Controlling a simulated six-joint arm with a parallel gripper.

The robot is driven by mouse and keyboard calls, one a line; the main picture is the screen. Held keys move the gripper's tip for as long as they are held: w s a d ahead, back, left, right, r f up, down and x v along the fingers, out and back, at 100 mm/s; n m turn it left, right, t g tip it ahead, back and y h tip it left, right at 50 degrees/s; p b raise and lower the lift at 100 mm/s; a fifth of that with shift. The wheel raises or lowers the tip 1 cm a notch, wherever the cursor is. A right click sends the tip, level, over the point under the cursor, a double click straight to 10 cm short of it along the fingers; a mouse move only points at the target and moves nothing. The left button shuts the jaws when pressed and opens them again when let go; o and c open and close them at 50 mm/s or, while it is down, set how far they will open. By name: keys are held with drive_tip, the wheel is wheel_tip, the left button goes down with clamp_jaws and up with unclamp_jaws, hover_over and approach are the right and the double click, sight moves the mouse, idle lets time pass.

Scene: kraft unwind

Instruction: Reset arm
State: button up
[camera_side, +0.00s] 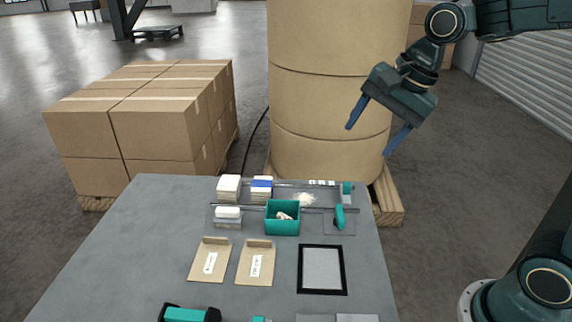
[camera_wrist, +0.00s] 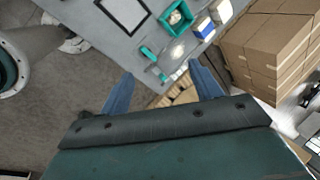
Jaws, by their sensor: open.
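My gripper (camera_side: 378,132) is at the upper right of the side view, raised above the far right corner of the table. Its two blue fingers are spread wide with nothing between them. In the wrist view my gripper (camera_wrist: 160,90) also shows open and empty, with the table edge and a wooden pallet (camera_wrist: 182,97) beyond the fingertips. My arm reaches in from the right edge of the side view.
The grey table (camera_side: 110,255) carries two kraft envelopes (camera_side: 211,260) (camera_side: 256,263), a black-framed pad (camera_side: 321,269), a teal bin (camera_side: 283,227) and small white stacks (camera_side: 229,187). A large kraft roll (camera_side: 335,60) stands behind. Stacked cartons (camera_side: 150,125) stand left.

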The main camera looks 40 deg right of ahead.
drive_tip(key=s+d+f+n+t+h, duration=0.1)
drive_tip(key=s+d+n, duration=0.1)
drive_tip(key=s+n, duration=1.2)
drive_tip(key=shift+s+f+n, duration=0.25)
drive_tip(key=shift+s+n, duration=0.05)
drive_tip(key=shift+s, duration=0.2)
